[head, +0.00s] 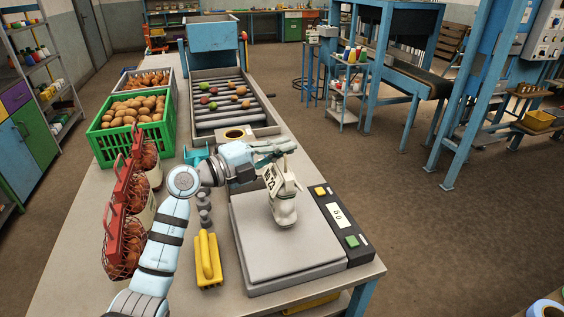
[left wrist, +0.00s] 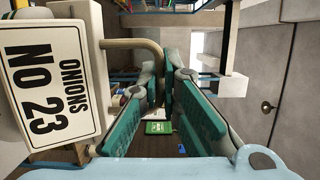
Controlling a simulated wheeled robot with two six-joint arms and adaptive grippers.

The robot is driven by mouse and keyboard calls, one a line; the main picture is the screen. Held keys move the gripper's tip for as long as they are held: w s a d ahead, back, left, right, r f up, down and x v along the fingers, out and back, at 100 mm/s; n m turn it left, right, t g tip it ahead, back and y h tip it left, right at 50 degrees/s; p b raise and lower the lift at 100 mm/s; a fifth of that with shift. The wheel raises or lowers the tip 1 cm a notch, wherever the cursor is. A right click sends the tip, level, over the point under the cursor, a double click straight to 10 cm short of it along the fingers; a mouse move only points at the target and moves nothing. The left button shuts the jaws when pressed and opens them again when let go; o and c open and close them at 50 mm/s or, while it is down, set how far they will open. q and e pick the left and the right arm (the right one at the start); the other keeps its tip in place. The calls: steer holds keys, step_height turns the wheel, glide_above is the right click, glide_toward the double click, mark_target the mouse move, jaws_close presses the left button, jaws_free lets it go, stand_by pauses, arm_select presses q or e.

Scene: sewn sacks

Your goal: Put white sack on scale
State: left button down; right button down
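The white sack (head: 285,207) hangs upright over the grey scale plate (head: 255,250). I cannot tell whether its bottom touches the plate. Its tag (head: 271,178) reads "ONIONS NO 23" in the left wrist view (left wrist: 50,80). My left gripper (head: 283,147) is above the sack, its teal fingers closed around the sack's beige loop handle (left wrist: 135,44), which runs between the fingertips in the left wrist view. The scale display (head: 337,215) appears to show zeros. My right gripper is not in view.
A yellow tool (head: 208,262) and grey weights (head: 204,205) lie left of the scale. Red mesh sacks (head: 115,235) stand along the table's left edge. A green crate (head: 165,138) of brown produce and a roller conveyor (head: 207,125) are behind. The right part of the plate is clear.

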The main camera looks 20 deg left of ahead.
mark_target(282, 166)
arm_select(q)
steer(key=shift+s+f, duration=0.15)
steer(key=shift+f, duration=1.15)
steer(key=c, duration=2.2)
jaws_free()
steer(key=shift+f, duration=0.2)
steer(key=shift+c, duration=0.2)
steer(key=o, duration=0.4)
steer(key=shift+o, duration=0.2)
steer(key=shift+r, duration=0.1)
steer(key=b+v, duration=0.2)
steer(key=v, duration=1)
